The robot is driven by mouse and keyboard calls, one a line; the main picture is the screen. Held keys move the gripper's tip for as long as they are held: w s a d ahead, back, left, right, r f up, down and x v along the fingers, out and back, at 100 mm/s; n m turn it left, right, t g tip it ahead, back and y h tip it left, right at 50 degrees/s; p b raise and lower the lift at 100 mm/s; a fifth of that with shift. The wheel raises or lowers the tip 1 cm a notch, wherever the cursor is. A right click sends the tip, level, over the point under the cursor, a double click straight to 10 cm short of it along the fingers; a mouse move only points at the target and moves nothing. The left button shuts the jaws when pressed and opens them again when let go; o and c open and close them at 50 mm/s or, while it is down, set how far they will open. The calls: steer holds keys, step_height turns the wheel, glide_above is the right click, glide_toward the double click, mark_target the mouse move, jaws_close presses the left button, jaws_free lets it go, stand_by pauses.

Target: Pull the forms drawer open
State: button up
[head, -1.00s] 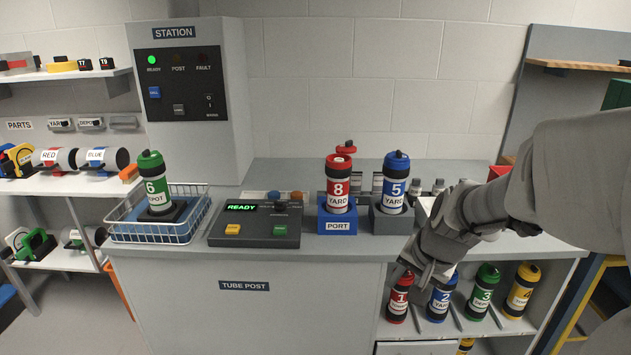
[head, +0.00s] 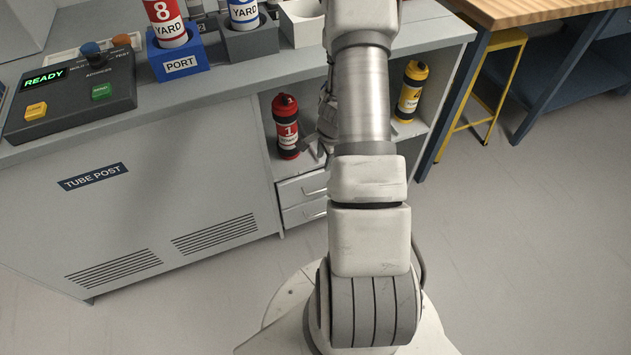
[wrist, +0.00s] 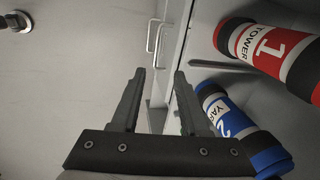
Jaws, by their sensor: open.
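Two grey drawers with bar handles sit under the shelf bay in the head view, an upper drawer (head: 292,190) and a lower drawer (head: 294,215). Both look shut, and I can read no label that tells which is the forms drawer. In the wrist view, wire handles (wrist: 151,37) show beyond my fingertips. My gripper (wrist: 160,73) is open, with nothing between its fingers, and is apart from the handles. In the head view it is mostly hidden behind my arm, near the shelf bay above the drawers.
A red tube 1 (head: 287,127) stands on the shelf above the drawers; it also shows beside my fingers in the wrist view (wrist: 265,43), with blue tube 2 (wrist: 232,120). A yellow tube (head: 410,92) stands right of my arm. The floor (head: 530,220) at right is clear.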

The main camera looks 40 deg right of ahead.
mark_target(321, 190)
steer(key=shift+m, duration=0.3)
steer(key=b+x, duration=0.2)
steer(key=x, duration=0.4)
steer(key=b+x, duration=0.1)
steer(key=x, duration=0.6)
steer(key=s+d+b+x, duration=0.1)
steer(key=b+x, duration=0.1)
steer(key=x, duration=0.4)
steer(key=shift+f+b, duration=0.35)
steer(key=shift+f, duration=0.1)
steer(key=shift+a, duration=0.1)
jaws_close()
